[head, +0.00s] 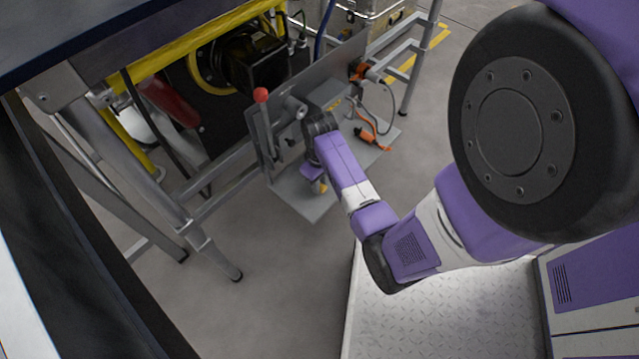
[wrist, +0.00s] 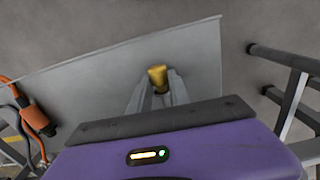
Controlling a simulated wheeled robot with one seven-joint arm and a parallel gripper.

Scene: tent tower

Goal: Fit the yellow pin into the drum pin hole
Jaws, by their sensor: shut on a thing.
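The yellow pin (wrist: 157,76) sits between the two fingers of my gripper (wrist: 159,92) in the wrist view, and the fingers are shut on it. Below and beyond it lies the flat grey plate (wrist: 205,60). In the head view, a bit of yellow (head: 322,187) shows at the end of my purple arm, above the grey plate (head: 305,201). A drum-like dark grey part (head: 318,122) is beside my wrist, partly covered by it. I cannot make out the drum pin hole in either view.
A lever with a red knob (head: 261,96) stands left of my gripper. An orange plug and cable (head: 368,139) lie on the plate's right; the orange connector also shows in the wrist view (wrist: 35,118). Metal tower legs (head: 206,245) stand left. Open floor (head: 290,270) lies in front.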

